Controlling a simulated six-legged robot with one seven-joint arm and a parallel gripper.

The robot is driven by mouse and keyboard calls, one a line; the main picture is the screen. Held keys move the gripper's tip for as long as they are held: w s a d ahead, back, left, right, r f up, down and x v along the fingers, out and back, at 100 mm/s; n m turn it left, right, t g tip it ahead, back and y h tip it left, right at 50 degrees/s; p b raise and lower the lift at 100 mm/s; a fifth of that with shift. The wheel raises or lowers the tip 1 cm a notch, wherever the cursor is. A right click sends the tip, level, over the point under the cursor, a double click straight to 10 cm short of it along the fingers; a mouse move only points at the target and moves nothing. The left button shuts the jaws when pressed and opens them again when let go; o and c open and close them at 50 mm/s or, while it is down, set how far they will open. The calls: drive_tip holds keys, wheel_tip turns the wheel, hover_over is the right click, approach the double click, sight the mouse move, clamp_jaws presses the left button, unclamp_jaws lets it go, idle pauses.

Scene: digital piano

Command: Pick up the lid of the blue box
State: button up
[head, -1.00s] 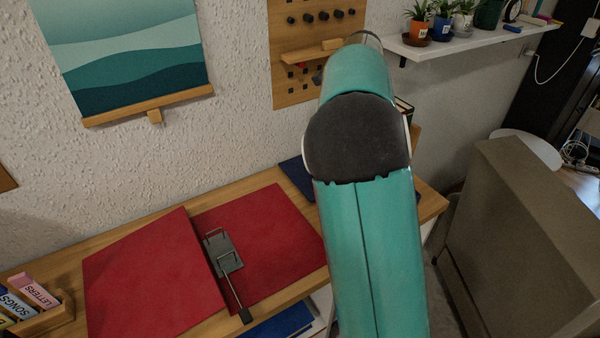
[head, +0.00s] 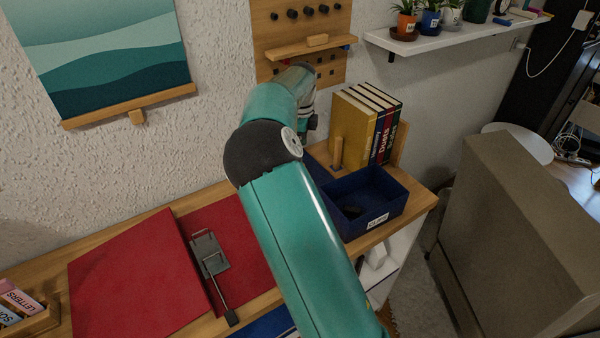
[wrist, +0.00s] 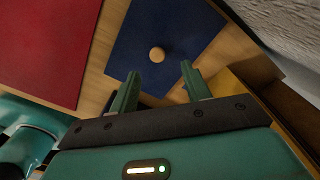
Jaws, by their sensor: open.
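The blue lid (wrist: 190,28) with a round wooden knob (wrist: 157,54) lies flat on the wooden surface in the wrist view. My gripper (wrist: 159,70) is open and empty, with its two fingertips pointing towards the lid and the knob showing between and just beyond them. I cannot tell the height left between fingers and knob. In the head view my arm hides the gripper and most or all of the lid. The blue box (head: 388,207) stands open on the right end of the desk top, with a small dark thing inside and a white label in front.
Several upright books (head: 353,123) stand behind the box. A red folder (head: 130,275) with a metal clip (head: 209,252) lies left of my arm; red also shows in the wrist view (wrist: 45,45). A pegboard (head: 265,42) hangs on the wall behind.

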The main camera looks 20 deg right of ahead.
drive_tip(key=f, duration=0.6)
drive_tip(key=shift+s+f, duration=0.2)
drive_tip(key=shift+s, duration=0.05)
drive_tip(key=shift+a, duration=0.1)
clamp_jaws()
